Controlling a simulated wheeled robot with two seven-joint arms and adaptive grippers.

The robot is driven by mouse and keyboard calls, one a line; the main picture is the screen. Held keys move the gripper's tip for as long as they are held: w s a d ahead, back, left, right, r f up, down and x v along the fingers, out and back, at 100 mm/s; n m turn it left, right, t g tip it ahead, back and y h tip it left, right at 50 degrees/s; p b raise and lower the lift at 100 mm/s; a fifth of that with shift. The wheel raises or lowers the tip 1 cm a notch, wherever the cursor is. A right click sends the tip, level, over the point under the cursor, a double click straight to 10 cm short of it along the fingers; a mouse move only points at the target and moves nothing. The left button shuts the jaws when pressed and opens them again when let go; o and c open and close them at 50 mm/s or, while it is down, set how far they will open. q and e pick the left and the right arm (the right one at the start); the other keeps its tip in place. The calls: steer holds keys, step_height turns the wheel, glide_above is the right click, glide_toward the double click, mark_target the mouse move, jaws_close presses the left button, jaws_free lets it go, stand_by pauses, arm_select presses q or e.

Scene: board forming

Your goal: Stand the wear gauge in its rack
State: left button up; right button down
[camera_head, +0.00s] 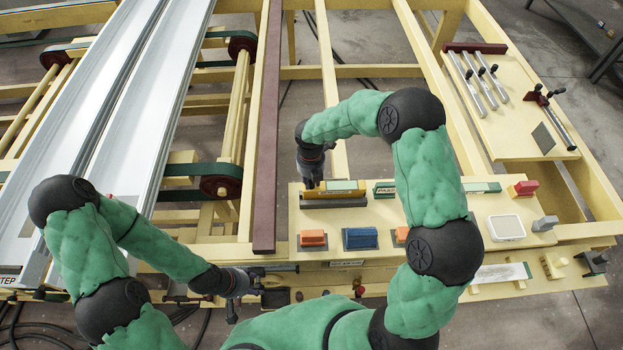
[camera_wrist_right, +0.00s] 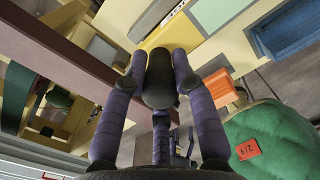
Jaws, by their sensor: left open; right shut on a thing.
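My right gripper (camera_head: 312,180) reaches down at the left end of the workboard in the head view. In the right wrist view its purple fingers (camera_wrist_right: 160,65) are closed around a dark, rounded piece (camera_wrist_right: 157,88). I cannot tell for sure that this is the wear gauge; the fingers hide much of it. A yellow bar (camera_head: 338,192) lies on a dark base just beside this gripper. I cannot tell which holder is the gauge's rack. My left gripper (camera_head: 262,281) is open and low, by the front rail.
Orange (camera_head: 312,239) and blue (camera_head: 360,238) blocks sit at the board's front. A white tray (camera_head: 506,227) and red block (camera_head: 524,187) are further right. Rods lie on a panel (camera_head: 504,130) at the back right. A long maroon beam (camera_head: 267,130) stands left of my right gripper.

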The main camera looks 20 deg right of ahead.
steer(key=shift+f+b, duration=0.35)
steer(key=shift+f, duration=0.25)
steer(key=c, duration=0.9)
jaws_free()
steer(key=r, duration=1.2)
steer(key=shift+s+a, duration=0.1)
steer(key=shift+a, duration=0.1)
